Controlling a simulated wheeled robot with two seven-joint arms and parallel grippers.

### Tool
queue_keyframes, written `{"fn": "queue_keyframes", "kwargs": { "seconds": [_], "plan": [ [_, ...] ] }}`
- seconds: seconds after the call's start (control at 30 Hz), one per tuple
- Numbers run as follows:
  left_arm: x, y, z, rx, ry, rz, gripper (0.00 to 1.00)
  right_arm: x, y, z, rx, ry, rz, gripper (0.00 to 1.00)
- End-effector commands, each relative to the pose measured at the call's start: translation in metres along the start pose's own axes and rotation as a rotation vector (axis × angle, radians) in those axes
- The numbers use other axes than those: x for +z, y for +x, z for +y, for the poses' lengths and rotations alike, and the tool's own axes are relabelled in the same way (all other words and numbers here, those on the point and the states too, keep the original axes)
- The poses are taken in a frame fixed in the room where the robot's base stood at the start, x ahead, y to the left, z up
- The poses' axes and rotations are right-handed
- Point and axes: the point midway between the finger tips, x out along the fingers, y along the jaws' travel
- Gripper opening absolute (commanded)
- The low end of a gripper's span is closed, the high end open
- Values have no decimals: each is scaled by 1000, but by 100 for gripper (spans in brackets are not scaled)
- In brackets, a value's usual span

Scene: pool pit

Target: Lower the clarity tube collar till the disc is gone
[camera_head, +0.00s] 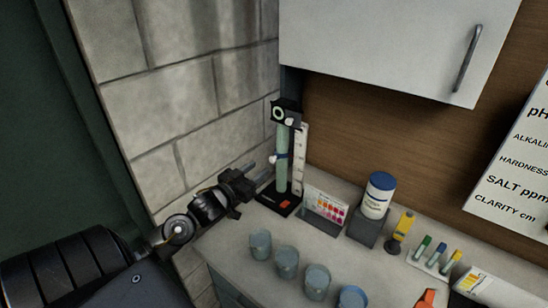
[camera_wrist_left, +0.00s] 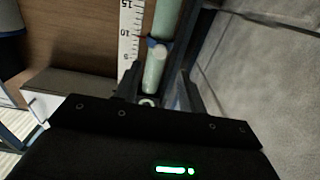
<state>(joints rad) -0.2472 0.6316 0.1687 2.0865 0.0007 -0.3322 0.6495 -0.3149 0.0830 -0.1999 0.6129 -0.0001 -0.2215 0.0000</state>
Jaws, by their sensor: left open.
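The clarity tube (camera_head: 282,145) is pale green and stands upright on a black base (camera_head: 278,199) in the counter's back corner. Its blue collar (camera_head: 275,158) sits partway up and also shows in the left wrist view (camera_wrist_left: 157,46), near the 10 mark of the white scale (camera_wrist_left: 131,35). A black head piece (camera_head: 286,107) with a pale round port tops the tube. My left gripper (camera_head: 263,169) is open and close to the tube near the collar. In the left wrist view its fingers (camera_wrist_left: 158,78) lie either side of the tube, with no clear contact. My right gripper is out of view.
A colour chart (camera_head: 325,205), a blue-lidded jar (camera_head: 379,195) on a grey block and a yellow bottle (camera_head: 404,226) stand right of the tube. Several cups (camera_head: 287,261) line the counter's front. A tiled wall is close on the left; a cabinet (camera_head: 390,45) hangs above.

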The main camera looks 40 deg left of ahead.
Motion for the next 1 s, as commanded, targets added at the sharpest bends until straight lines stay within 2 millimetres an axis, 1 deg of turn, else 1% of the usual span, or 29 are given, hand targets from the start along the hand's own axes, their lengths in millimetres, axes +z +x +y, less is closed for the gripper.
{"fn": "queue_keyframes", "kwargs": {
  "seconds": [0.03, 0.13, 0.2, 0.3, 0.4, 0.6, 0.73, 0.83, 0.87, 1.0],
  "plan": [
    [-4, 11, 0, -1, -2, 2, 40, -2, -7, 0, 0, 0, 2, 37],
    [-5, 31, 0, -1, -2, 2, 40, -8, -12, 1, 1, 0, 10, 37],
    [-4, 44, 1, 0, -2, 2, 40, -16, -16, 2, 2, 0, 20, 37],
    [-4, 60, 2, 2, -2, 1, 40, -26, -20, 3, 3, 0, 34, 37],
    [-2, 72, 2, 2, -2, 0, 40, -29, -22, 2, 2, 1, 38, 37],
    [-1, 82, 3, 4, 0, 1, 40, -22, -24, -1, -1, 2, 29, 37],
    [0, 82, 3, 4, 0, 0, 40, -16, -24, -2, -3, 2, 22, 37],
    [0, 82, 3, 5, 0, 0, 40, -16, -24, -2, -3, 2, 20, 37],
    [0, 82, 3, 4, 0, 0, 38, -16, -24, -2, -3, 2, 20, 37],
    [0, 82, 3, 5, 0, 0, 20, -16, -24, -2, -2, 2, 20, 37]
  ]
}}
